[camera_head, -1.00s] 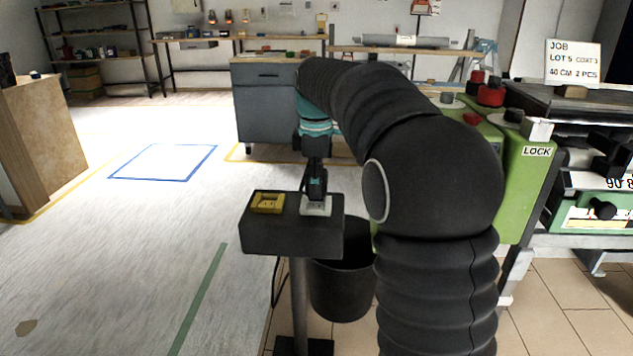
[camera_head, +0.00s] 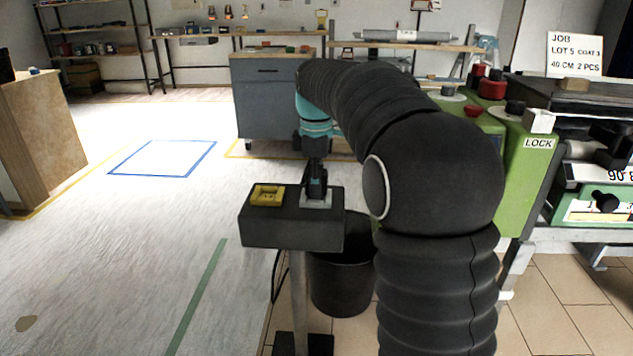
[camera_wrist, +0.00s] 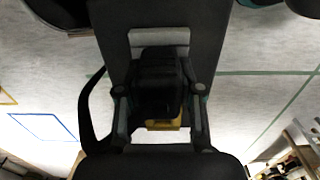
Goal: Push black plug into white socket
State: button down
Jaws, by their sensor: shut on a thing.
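The white socket (camera_head: 308,203) sits on top of a dark pedestal box, at its right part. My gripper (camera_head: 316,190) points straight down over the socket, with its fingertips close to the socket's top. In the wrist view my gripper (camera_wrist: 160,115) is shut on the black plug (camera_wrist: 158,80), which lies between the two fingers. Part of the white socket (camera_wrist: 158,37) shows beyond the plug. The plug's lower end and the socket opening are hidden, so I cannot tell how deep the plug sits.
A yellow tray-like holder (camera_head: 267,195) sits on the dark pedestal box (camera_head: 290,233), left of the socket. A black bin (camera_head: 341,280) stands behind the pedestal. A green machine (camera_head: 520,185) is at the right. The floor at the left is open.

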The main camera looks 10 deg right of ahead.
jog(key=c, duration=0.7)
grip_release()
jog(key=shift+f, duration=0.1)
jog(key=shift+o, duration=0.2)
notch_tip(320, 180, up, 12)
jog(key=shift+f, duration=0.2)
jog(key=shift+s+r, duration=0.1)
jog(key=shift+r, duration=0.1)
jog(key=shift+s, duration=0.1)
